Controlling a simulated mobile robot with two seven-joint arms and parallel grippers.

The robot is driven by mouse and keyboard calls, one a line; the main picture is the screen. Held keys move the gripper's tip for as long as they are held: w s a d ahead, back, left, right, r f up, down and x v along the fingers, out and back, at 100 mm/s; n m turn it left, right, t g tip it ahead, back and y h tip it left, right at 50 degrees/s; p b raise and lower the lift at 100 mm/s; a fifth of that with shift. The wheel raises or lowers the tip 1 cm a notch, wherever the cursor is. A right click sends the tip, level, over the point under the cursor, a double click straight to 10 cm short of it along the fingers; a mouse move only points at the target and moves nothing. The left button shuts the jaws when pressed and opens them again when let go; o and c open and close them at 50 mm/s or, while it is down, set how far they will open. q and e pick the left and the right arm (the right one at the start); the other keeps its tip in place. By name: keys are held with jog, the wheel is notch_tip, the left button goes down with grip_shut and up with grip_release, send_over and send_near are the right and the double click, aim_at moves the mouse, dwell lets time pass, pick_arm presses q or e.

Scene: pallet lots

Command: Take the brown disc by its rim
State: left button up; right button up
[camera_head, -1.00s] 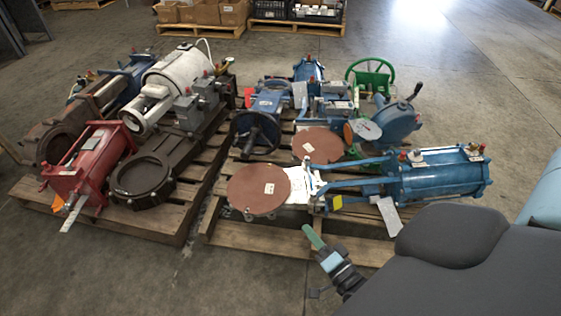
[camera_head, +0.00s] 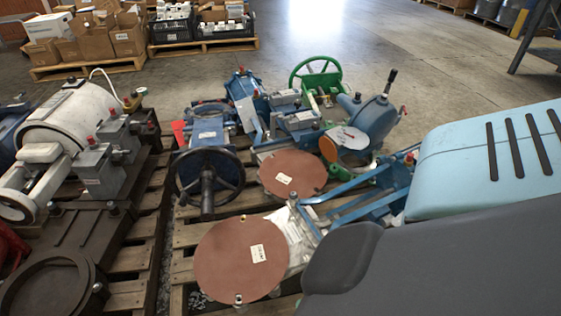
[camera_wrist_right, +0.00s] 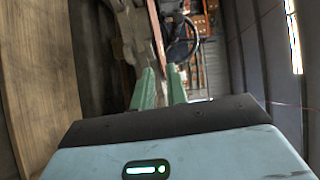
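A large round brown disc (camera_head: 228,262) with a white label lies flat at the near edge of the right-hand pallet. A second brown disc (camera_head: 283,180), also labelled, lies just behind it. I cannot tell which one the task means. My right arm covers the lower right of the head view and hides its gripper there. In the right wrist view my right gripper (camera_wrist_right: 162,86) shows two green fingers with a gap between them and nothing held. Neither disc can be made out in that view. My left gripper is not in view.
Blue valves, a black handwheel (camera_head: 208,180) and a green handwheel (camera_head: 315,76) crowd the pallet behind the discs. A dark ring-shaped flange (camera_head: 50,287) and a white motor (camera_head: 75,125) stand on the left pallet. A wooden surface (camera_wrist_right: 40,90) is close at left in the wrist view.

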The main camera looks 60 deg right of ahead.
pick_arm(q)
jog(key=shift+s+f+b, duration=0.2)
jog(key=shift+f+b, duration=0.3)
jog(key=shift+b, duration=0.05)
pick_arm(e)
jog(key=x, duration=0.9)
jog(key=shift+f, duration=0.3)
jog(key=shift+w, duration=0.15)
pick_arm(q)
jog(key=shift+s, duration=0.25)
pick_arm(e)
grip_shut()
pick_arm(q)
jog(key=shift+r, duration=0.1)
pick_arm(e)
jog(key=shift+r, duration=0.2)
pick_arm(q)
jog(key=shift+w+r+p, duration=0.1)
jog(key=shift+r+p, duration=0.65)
jog(key=shift+p, duration=0.3)
pick_arm(e)
jog(key=shift+r, duration=0.9)
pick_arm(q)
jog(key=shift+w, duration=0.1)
